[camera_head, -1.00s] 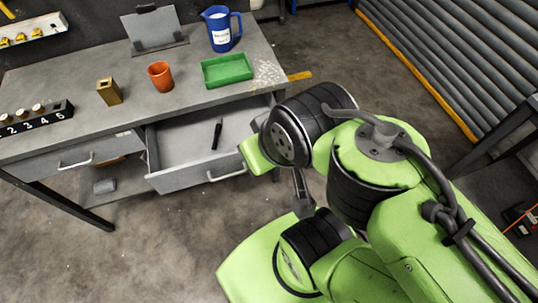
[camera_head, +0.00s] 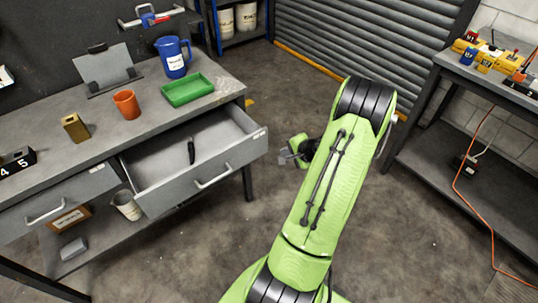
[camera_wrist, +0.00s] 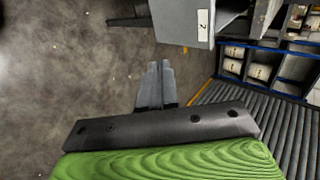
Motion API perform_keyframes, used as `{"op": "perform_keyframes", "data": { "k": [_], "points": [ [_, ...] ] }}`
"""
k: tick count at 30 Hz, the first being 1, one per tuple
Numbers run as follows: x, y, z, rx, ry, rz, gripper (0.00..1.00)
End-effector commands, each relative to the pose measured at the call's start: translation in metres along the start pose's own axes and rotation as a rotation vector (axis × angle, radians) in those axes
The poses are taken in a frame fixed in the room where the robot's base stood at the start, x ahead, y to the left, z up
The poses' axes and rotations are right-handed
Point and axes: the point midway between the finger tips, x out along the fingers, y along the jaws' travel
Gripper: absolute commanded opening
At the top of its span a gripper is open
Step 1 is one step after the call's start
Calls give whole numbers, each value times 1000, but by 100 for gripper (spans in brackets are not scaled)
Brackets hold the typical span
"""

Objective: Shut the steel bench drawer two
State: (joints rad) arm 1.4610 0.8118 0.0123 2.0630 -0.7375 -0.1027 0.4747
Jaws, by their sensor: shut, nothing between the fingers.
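The steel bench drawer two (camera_head: 190,190) is pulled out from under the grey bench top and holds a dark, slim object. Its bar handle (camera_head: 215,177) is on the front panel. In the wrist view the drawer's end, with a label reading 2 (camera_wrist: 203,24), shows at the top. My gripper (camera_head: 284,156) is to the right of the drawer front, apart from it. In the wrist view my gripper's fingers (camera_wrist: 160,68) are together and empty, over bare floor. The drawer's handle is not visible in the wrist view.
On the bench top (camera_head: 120,100) stand a blue jug (camera_head: 174,60), a green tray (camera_head: 187,89), an orange cup (camera_head: 126,104) and a brass block (camera_head: 75,127). Another drawer (camera_head: 55,200) at left looks closed. A second bench (camera_head: 440,160) stands at right. Floor between is clear.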

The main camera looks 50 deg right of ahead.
Motion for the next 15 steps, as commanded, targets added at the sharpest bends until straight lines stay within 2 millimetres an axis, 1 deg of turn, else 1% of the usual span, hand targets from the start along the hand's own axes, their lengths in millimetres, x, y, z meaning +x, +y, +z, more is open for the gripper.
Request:
{"op": "perform_keyframes", "data": {
  "k": [6, 13, 15],
  "points": [
    [47, 1, 3, -6, -7, 2, 0],
    [97, 1, 3, -6, -5, 2, 0],
    [105, -12, 3, -11, -5, 0, 0]
  ]
}}
